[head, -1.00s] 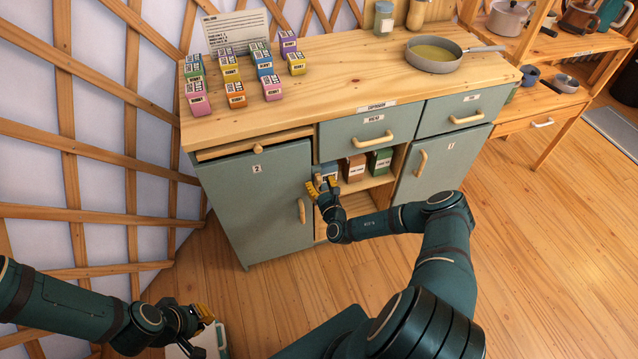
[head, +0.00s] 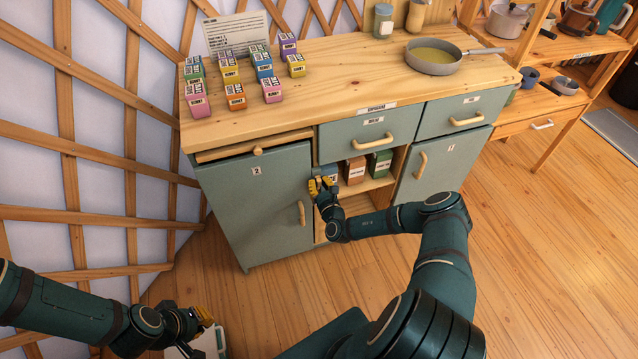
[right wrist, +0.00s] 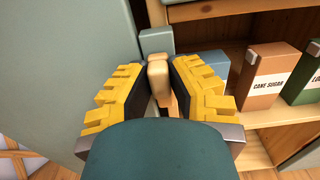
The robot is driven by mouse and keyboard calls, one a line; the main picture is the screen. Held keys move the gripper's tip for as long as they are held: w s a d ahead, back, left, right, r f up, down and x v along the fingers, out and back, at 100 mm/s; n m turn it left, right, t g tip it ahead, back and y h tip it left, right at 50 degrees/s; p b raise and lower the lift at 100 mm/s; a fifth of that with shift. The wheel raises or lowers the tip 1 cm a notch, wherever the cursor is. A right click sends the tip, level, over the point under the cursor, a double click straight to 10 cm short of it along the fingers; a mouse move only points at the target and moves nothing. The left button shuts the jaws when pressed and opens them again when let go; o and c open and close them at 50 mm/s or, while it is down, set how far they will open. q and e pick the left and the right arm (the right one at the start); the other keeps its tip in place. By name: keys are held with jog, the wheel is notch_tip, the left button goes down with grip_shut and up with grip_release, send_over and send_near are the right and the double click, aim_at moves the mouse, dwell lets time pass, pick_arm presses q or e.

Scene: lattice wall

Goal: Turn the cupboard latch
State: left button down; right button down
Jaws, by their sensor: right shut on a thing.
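The cupboard latch (right wrist: 158,80) is a small light-wood lever below a grey block, at the edge of the left cupboard door (head: 262,205). My right gripper (head: 322,185) is at that door's upper right edge. In the right wrist view its yellow-padded fingers (right wrist: 160,90) are shut on the latch, one on each side. The fingers hide most of the latch in the head view. The left door looks closed. My left gripper (head: 202,322) is low at the left, away from the cupboard; its finger opening is not clear.
An open shelf beside the latch holds an orange-brown cane sugar box (right wrist: 268,77) and a green box (head: 380,163). The left door has a wooden handle (head: 301,213). Several small colored boxes and a pan (head: 434,62) stand on the countertop (head: 340,75).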

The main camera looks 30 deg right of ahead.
jog(key=m+p, duration=0.1)
jog(key=m, duration=0.6)
jog(key=shift+m, duration=0.4)
jog(key=m, duration=1)
jog(key=shift+w, duration=0.1)
jog(key=shift+r, duration=0.1)
dwell(0.4)
jog(key=c, duration=0.9)
grip_release()
jog(key=shift+o, duration=0.2)
